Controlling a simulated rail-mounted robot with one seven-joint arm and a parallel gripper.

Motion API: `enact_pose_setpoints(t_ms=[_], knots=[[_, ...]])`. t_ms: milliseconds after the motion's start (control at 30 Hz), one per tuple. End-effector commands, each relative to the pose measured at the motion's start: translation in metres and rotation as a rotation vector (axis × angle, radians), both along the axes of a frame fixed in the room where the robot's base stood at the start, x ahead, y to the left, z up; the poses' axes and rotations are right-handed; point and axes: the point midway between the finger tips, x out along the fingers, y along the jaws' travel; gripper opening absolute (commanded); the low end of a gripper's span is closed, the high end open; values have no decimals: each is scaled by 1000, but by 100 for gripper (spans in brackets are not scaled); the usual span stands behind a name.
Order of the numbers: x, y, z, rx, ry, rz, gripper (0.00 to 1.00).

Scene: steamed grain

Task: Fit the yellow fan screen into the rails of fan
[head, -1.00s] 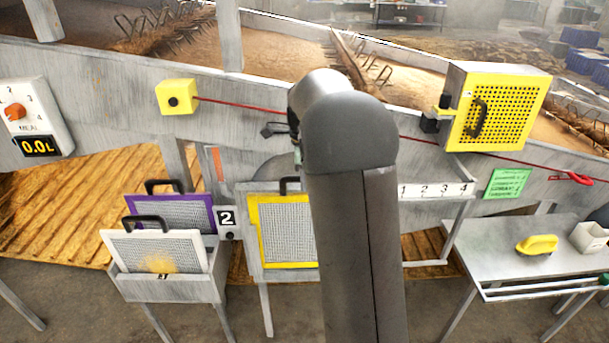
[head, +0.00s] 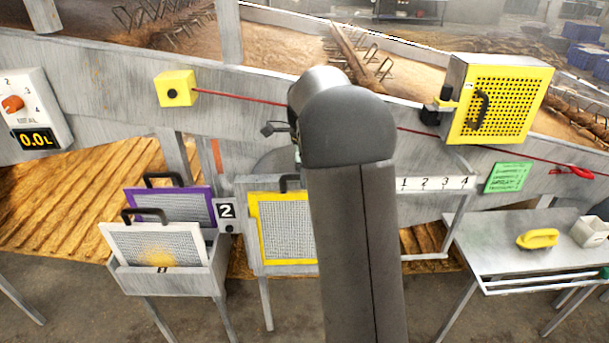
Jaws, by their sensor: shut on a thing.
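The yellow fan screen (head: 283,228) is a grey mesh in a yellow frame, upright left of my arm. My arm covers its right part. Its black handle (head: 290,183) shows at the top, partly hidden. A grey frame (head: 244,240) on legs borders the screen; I cannot tell whether the screen is inside its rails or in front of them. A rounded grey housing, perhaps the fan, (head: 270,165) shows behind the screen. My gripper is hidden behind my own large grey arm, so its grip is not visible.
A purple screen (head: 205,208) and a white screen (head: 118,240) stand in a grey holder (head: 165,280) at left. A yellow perforated box (head: 498,100) hangs upper right. A metal table (head: 490,250) bears a yellow brush (head: 537,239). A red cord (head: 240,99) crosses the trough wall.

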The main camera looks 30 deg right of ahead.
Motion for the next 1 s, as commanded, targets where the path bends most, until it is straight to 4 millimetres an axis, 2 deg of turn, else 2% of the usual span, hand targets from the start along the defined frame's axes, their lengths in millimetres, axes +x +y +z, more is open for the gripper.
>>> enact_pose_setpoints(t_ms=[500,767,800,833,867,1000], knots=[[0,0,-23,0,-1,1,0],[0,0,-23,-1,-2,0,0],[0,0,-23,-1,-2,0,29],[0,0,-23,-1,-2,0,37],[0,0,-23,0,-1,0,43],[1,0,-23,-1,-2,0,43]])
